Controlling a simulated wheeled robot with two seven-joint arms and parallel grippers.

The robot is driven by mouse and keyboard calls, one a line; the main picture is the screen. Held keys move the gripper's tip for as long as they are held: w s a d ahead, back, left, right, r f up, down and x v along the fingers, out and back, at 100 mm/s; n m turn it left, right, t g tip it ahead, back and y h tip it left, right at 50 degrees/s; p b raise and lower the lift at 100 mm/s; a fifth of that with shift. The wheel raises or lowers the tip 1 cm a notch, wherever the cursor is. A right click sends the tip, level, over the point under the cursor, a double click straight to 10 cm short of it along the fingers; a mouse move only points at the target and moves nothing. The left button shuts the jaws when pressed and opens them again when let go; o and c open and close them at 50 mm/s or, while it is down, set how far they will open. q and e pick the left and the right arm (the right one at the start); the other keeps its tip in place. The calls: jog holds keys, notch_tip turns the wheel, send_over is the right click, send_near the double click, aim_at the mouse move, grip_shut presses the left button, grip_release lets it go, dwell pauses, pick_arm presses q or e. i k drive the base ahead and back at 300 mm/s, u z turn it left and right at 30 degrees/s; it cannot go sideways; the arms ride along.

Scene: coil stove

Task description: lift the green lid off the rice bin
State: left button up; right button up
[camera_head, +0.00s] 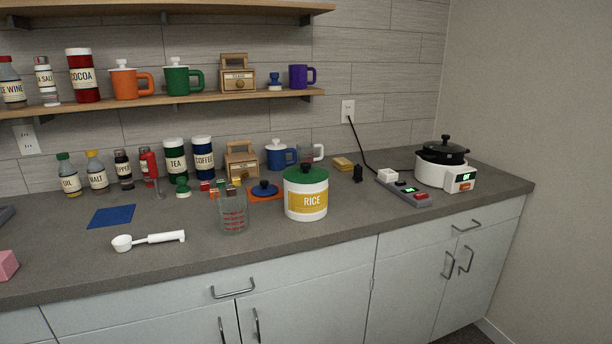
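The rice bin (306,203) is a white canister with a yellow RICE label. It stands upright on the grey counter, right of the middle of the head view. The green lid (306,176) sits on top of the bin and covers its opening. Neither of my grippers shows in the head view, and nothing is touching the bin or lid from my side.
A clear measuring cup (232,212) stands just left of the bin. A blue lidded piece (264,190) lies behind it. A power strip (404,191) and a white cooker (444,168) are to the right. Counter (345,205) right of the bin is clear. A shelf (160,104) hangs above.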

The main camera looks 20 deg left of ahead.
aim_at(305, 173)
jog(key=u, duration=0.75)
jog(key=i, duration=1)
jog(key=z, duration=0.1)
